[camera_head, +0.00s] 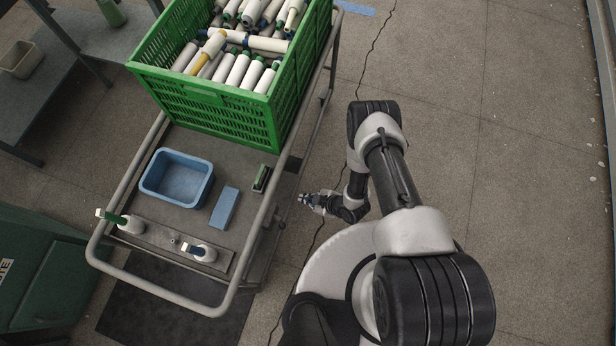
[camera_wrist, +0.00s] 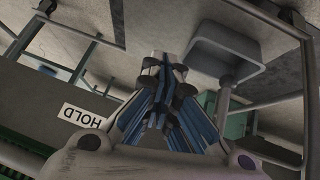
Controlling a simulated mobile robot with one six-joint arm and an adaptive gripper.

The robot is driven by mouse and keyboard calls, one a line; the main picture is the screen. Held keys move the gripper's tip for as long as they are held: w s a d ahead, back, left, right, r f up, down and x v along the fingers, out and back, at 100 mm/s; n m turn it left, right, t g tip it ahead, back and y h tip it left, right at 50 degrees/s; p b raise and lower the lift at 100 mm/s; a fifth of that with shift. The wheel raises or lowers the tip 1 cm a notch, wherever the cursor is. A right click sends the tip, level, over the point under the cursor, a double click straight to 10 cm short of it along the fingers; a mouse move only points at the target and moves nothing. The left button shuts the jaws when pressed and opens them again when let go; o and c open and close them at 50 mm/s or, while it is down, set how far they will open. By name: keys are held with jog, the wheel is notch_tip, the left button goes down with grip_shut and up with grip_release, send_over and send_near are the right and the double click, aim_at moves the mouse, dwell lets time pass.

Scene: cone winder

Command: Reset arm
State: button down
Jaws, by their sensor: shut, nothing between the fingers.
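My gripper (camera_head: 306,199) is at the end of my folded arm, low beside my base and just right of the cart (camera_head: 165,245) in the head view. The cart's metal rail lies to its left, apart from it. In the wrist view my gripper (camera_wrist: 165,62) has its blue-edged fingers drawn together, with nothing held between them.
A dark green machine (camera_head: 40,275) is at lower left. The floor at right is clear.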

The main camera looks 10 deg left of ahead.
dwell(0.4)
jog(key=w+d+r+m+t+h, duration=0.1)
jog(key=w+d+r+h, duration=0.15)
jog(key=w+r, duration=0.85)
jog(key=w+d+r+m+t+h, duration=0.15)
jog(key=w+d+r, duration=0.25)
jog(key=r, duration=0.6)
jog(key=w+d+r+m+h, duration=0.1)
jog(key=w+d+r+m, duration=0.2)
jog(key=r, duration=0.7)
jog(key=w+d+r+m+h, duration=0.15)
jog(key=w+d+r, duration=0.3)
jog(key=r, duration=0.55)
jog(key=s+d+r+m+h, duration=0.1)
jog(key=s+d+r+m, duration=0.1)
jog(key=s+r, duration=0.5)
jog(key=s+d+r+m+h, duration=0.1)
jog(key=s+d+r+m, duration=0.25)
jog(key=r, duration=0.75)
jog(key=s+r+m, duration=0.2)
jog(key=s+r, duration=0.1)
jog(key=s, duration=0.7)
jog(key=s+a+r+m+g+y, duration=0.1)
jog(key=s+r, duration=0.3)
jog(key=s, duration=0.6)
jog(key=shift+s+r+m, duration=0.15)
jog(key=shift+s+m, duration=0.2)
jog(key=shift+m, duration=0.1)
